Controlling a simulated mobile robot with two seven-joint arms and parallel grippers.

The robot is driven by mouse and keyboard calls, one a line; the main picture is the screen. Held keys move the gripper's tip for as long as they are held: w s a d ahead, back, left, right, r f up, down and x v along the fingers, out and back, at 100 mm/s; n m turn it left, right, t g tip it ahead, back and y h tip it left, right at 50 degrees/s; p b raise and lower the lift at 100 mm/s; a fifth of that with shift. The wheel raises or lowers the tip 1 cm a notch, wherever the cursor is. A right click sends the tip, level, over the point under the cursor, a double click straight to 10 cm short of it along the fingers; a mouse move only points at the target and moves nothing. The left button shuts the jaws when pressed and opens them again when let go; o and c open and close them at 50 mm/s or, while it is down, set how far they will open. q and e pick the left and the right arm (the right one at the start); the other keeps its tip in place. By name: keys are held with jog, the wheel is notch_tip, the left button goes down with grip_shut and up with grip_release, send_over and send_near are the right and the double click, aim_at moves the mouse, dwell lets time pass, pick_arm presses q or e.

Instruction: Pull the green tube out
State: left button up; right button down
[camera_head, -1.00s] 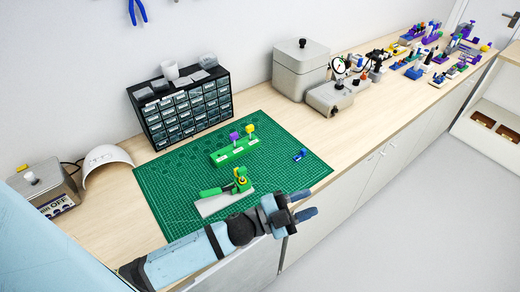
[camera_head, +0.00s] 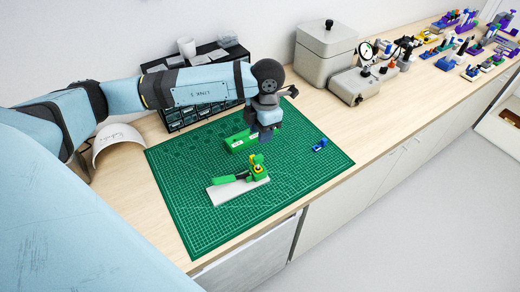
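A pale grey base plate (camera_head: 222,194) lies on the green cutting mat (camera_head: 212,238). It carries a green fixture (camera_head: 257,172) with a yellow part on top and a green elongated piece at its left. I cannot tell which green part is the tube. Behind it a green block (camera_head: 240,143) is partly covered by my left gripper (camera_head: 266,134). My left gripper points down above the right end of the block, behind the fixture and apart from it. Its fingers are small and dark, so I cannot tell whether they are open. My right gripper is out of view.
A small blue part (camera_head: 320,145) lies on the mat at the right. A drawer cabinet (camera_head: 205,112) stands behind my arm. Grey boxes (camera_head: 325,52) and a dial gauge (camera_head: 366,50) stand farther back. The front of the mat is clear.

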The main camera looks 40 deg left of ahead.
aim_at(258, 157)
pick_arm(q)
jog(key=shift+s+f, duration=0.1)
jog(key=shift+f, duration=0.3)
jog(key=f+b, duration=0.1)
jog(key=f, duration=0.2)
jog(key=f+b, duration=0.2)
jog(key=f, duration=0.1)
jog(key=f+b, duration=0.2)
jog(key=f, duration=0.1)
jog(key=shift+s+a, duration=0.15)
jog(key=shift+s, duration=0.2)
jog(key=shift+c, duration=0.6)
grip_shut()
jog(key=shift+r, duration=0.85)
jog(key=shift+r+p, duration=0.55)
jog(key=shift+r, duration=0.25)
